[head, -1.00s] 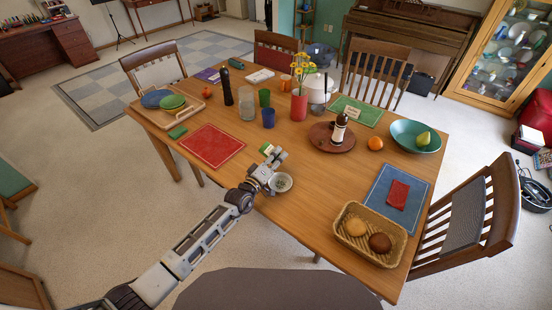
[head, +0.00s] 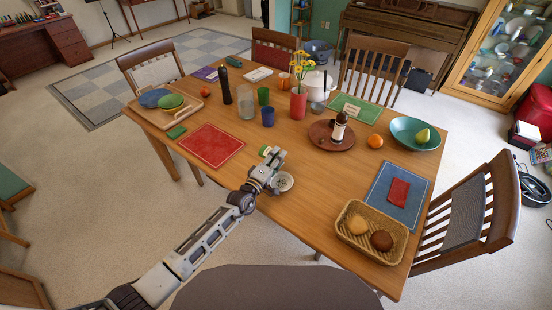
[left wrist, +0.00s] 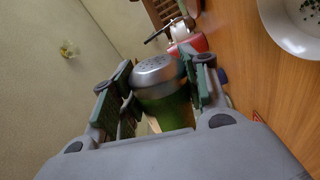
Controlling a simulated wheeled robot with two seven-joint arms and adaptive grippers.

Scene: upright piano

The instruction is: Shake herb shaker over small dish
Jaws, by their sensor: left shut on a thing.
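The herb shaker (left wrist: 165,108) has a green body and a silver cap with small holes. My left gripper (left wrist: 163,92) is shut on its body, seen in the left wrist view with a finger on each side. In the head view, the shaker (head: 265,151) shows as a small green and pale bit just beyond my left gripper (head: 272,158). The small white dish (head: 285,182) stands near the table's front edge, partly hidden by the gripper. The dish (left wrist: 291,40) also shows in the left wrist view, with dark specks inside. My right gripper is out of view.
A red placemat (head: 211,145) lies to the left on the wooden table (head: 300,213). A bread basket (head: 350,242) and blue placemat (head: 381,205) lie to the right. A green cup (head: 263,96) and blue cup (head: 268,117) stand behind.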

